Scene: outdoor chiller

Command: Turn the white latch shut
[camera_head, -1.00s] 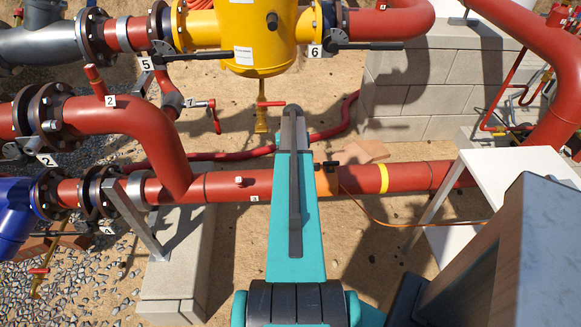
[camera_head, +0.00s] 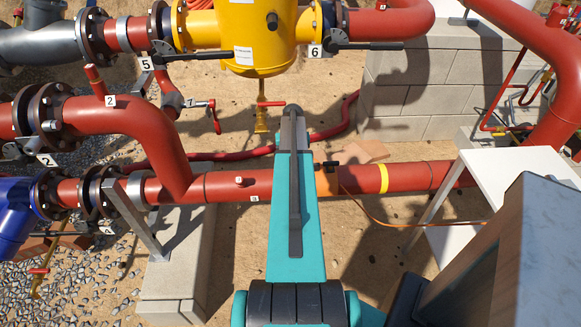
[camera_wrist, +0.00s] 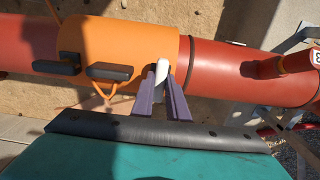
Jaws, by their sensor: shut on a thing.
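The white latch (camera_wrist: 162,70) shows in the wrist view as a small pale lever at the near edge of an orange sleeve on a red pipe. My gripper (camera_wrist: 161,82) has its two purple fingers shut on the latch, one on each side. The orange sleeve (camera_wrist: 104,48) wraps around the pipe and carries two dark blocks. In the head view, a small part of the orange sleeve (camera_head: 326,183) shows beside my teal arm. My arm hides the latch and the gripper there.
The red pipe (camera_head: 410,177) runs across the middle, with a yellow band on it. A white table (camera_head: 515,180) stands at right. A yellow vessel (camera_head: 262,40) and black-handled valves are at the back. A concrete block (camera_head: 178,270) stands at lower left. A thin orange cable (camera_head: 385,221) runs right from the sleeve.

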